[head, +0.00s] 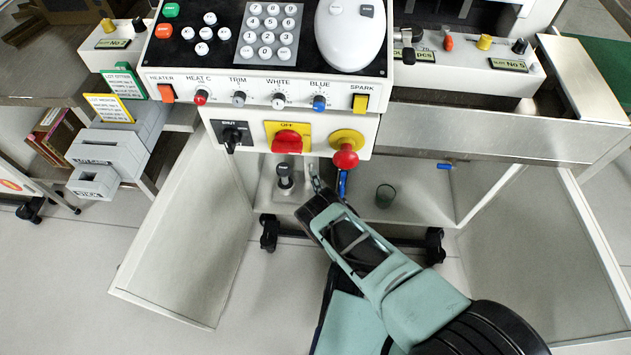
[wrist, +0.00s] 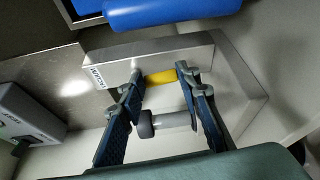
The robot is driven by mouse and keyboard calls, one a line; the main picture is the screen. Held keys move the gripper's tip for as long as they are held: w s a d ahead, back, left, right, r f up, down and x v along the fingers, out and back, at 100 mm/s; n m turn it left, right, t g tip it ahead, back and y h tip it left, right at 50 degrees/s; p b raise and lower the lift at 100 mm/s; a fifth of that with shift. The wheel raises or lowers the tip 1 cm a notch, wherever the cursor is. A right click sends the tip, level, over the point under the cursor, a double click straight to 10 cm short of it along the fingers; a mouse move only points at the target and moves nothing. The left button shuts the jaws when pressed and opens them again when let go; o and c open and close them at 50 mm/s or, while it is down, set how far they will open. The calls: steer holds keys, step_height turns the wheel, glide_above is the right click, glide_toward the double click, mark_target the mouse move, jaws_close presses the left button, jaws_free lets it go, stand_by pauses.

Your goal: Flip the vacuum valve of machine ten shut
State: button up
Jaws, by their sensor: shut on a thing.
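My gripper (wrist: 160,73) is shut on this yellow piece, which looks like a valve handle. Its other parts are hidden. In the head view my gripper (head: 316,178) reaches into the open cabinet under the machine, and the yellow piece is hidden there. A grey post with a dark knob (wrist: 165,122) shows between the fingers in the wrist view, apart from the tips.
In the head view a dark-topped post (head: 285,175) stands left of my gripper and a blue part (head: 343,183) close to its right. A dark green cup (head: 384,196) stands farther right. A blue cylinder (wrist: 170,12) crosses the wrist view's top. Open doors (head: 190,240) flank the cabinet.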

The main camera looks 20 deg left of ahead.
steer(key=shift+w+a+r, duration=0.1)
steer(key=o, duration=1.2)
steer(key=shift+c, duration=0.2)
